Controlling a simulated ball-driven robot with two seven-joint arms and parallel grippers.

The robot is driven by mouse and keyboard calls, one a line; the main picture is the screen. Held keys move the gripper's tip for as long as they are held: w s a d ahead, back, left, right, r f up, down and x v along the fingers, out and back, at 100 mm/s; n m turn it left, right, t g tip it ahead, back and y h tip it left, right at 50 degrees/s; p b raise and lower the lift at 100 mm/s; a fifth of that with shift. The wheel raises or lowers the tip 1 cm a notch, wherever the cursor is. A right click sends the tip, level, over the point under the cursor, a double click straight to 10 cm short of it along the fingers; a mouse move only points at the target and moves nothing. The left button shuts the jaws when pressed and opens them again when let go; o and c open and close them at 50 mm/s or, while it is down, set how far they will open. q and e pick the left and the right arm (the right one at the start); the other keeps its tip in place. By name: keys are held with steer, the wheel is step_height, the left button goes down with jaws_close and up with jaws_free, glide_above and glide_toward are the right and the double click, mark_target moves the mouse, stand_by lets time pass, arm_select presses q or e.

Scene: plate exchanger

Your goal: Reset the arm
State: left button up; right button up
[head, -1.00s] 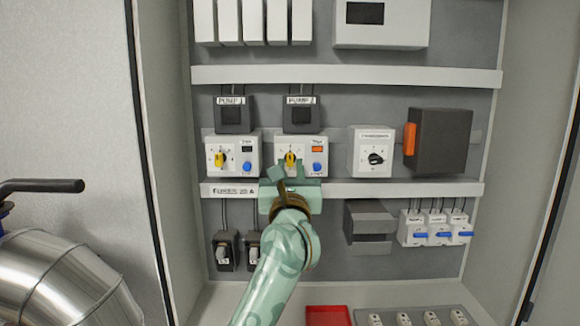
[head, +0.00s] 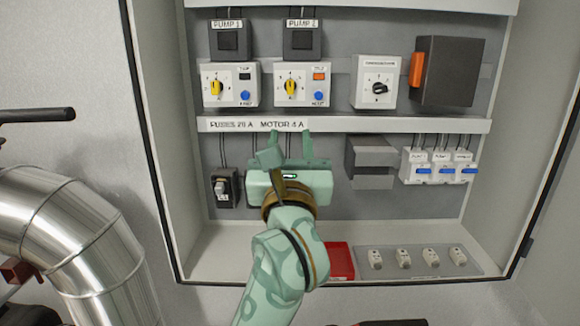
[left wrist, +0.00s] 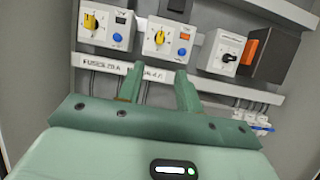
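My left gripper (head: 289,141) is in front of the open cabinet, just below the label rail. Its two fingers point up and stand apart with nothing between them; they also show apart in the left wrist view (left wrist: 159,74). Above it is the pump 2 unit with a yellow rotary knob (head: 291,87), an orange indicator (head: 319,76) and a blue button (head: 319,97). The gripper is clear of that knob. The pump 1 unit (head: 230,84) sits to its left. My right gripper is in neither view.
The label rail (head: 400,125) crosses behind the fingertips. A black fuse holder (head: 225,187) is left of the gripper; a grey block (head: 371,158) and blue-levered breakers (head: 443,165) are right. A red tray (head: 340,262) and a fuse strip (head: 420,271) lie on the cabinet floor.

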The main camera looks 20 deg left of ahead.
arm_select(q)
steer(key=shift+v, duration=1.05)
